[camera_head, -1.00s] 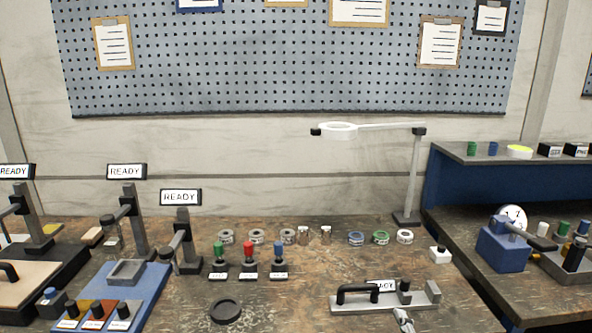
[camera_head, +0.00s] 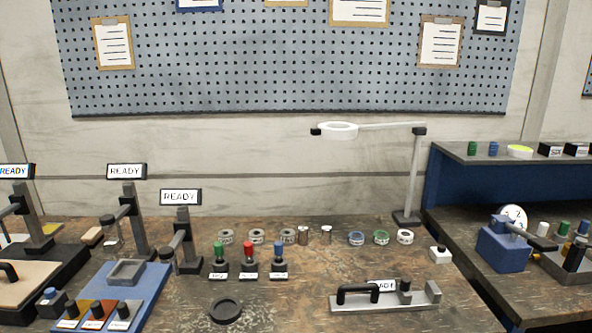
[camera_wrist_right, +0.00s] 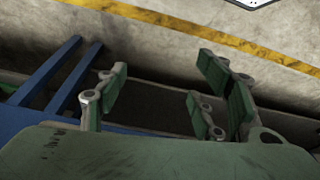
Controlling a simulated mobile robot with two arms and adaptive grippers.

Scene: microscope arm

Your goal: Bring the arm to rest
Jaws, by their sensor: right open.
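A lamp-like arm with a white ring head (camera_head: 337,131) stands at the back right of the bench in the head view. Its thin boom runs right to a dark joint (camera_head: 419,129) on top of a grey upright post (camera_head: 413,178). The ring hangs out to the left, well above the bench. My right gripper (camera_wrist_right: 168,95) shows only in its wrist view; its green-padded fingers are apart with nothing between them. It is over the floor, away from the ring arm. My left gripper is in neither view.
A grey fixture with a black handle (camera_head: 357,292) lies at the bench front. Small pots, coloured knobs and a black ring (camera_head: 225,310) stand left of it. Presses with READY signs (camera_head: 181,197) fill the left. A blue-sided side bench (camera_head: 470,190) stands right.

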